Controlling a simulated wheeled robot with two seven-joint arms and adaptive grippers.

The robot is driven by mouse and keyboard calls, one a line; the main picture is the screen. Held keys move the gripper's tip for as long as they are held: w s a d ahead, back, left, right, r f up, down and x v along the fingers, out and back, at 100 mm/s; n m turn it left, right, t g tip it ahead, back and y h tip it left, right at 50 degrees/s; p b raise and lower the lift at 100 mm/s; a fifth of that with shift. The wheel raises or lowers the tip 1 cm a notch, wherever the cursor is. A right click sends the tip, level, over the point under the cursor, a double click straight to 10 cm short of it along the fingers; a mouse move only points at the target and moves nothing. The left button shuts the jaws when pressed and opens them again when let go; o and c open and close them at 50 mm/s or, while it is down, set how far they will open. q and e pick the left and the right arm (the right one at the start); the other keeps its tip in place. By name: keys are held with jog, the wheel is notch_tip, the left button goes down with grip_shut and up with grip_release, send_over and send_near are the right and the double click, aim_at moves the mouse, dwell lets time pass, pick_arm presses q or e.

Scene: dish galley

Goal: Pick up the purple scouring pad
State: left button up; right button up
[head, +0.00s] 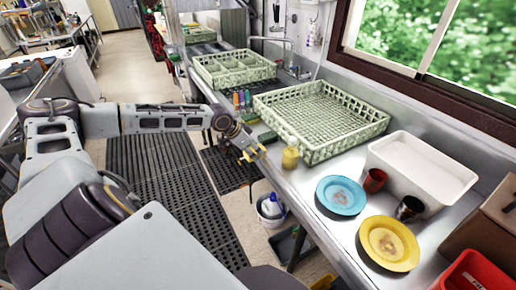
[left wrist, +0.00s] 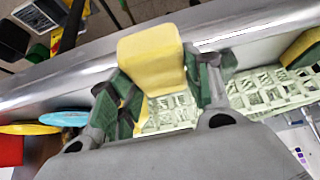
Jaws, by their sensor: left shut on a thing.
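My left gripper (head: 256,152) is at the front edge of the steel counter (head: 315,222). In the left wrist view my left gripper (left wrist: 158,92) has its dark green fingers on either side of a yellow block (left wrist: 152,52), shut on it. In the head view a yellow block (head: 290,157) shows just right of the fingertips; I cannot tell whether it is the same one. I make out no purple scouring pad in either view. My right gripper is not in view.
A pale green dish rack (head: 310,152) stands behind the gripper. A yellow and green sponge (left wrist: 302,48) shows at the wrist view's right. Nearer are a blue plate (head: 341,194), a yellow plate (head: 389,243), a red cup (head: 374,181), a dark cup (head: 409,209) and a white tub (head: 420,168).

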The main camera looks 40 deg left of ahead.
pick_arm(q)
jog(key=s+a, duration=0.2)
jog(key=s, duration=0.3)
jog(key=shift+s+a+p, duration=0.15)
jog(key=shift+s+p, duration=0.15)
jog(key=shift+s, duration=0.05)
dwell(0.3)
